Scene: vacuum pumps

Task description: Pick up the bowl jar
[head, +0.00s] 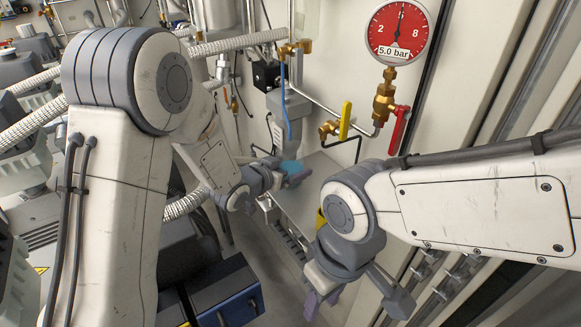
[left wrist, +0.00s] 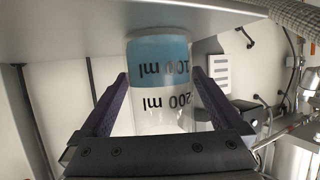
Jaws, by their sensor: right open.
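The bowl jar (left wrist: 162,85) is a clear vessel with blue liquid and black "100 ml" and "200 ml" marks; in the left wrist view it appears upside down, its blue end against a pale surface (left wrist: 100,22). My left gripper (left wrist: 160,100) has its two dark fingers on either side of the jar; whether they press on it I cannot tell. In the head view only a small blue part of the jar (head: 291,167) shows beside my left gripper (head: 287,180). My right gripper (head: 355,303) is open and empty, lower in the picture.
A red pressure gauge (head: 399,32) with brass fittings and a yellow valve handle (head: 345,119) is on the wall above the pale shelf (head: 312,205). A red handle (head: 399,130) is beside it. Blue-and-black boxes (head: 222,295) and pump equipment crowd the left.

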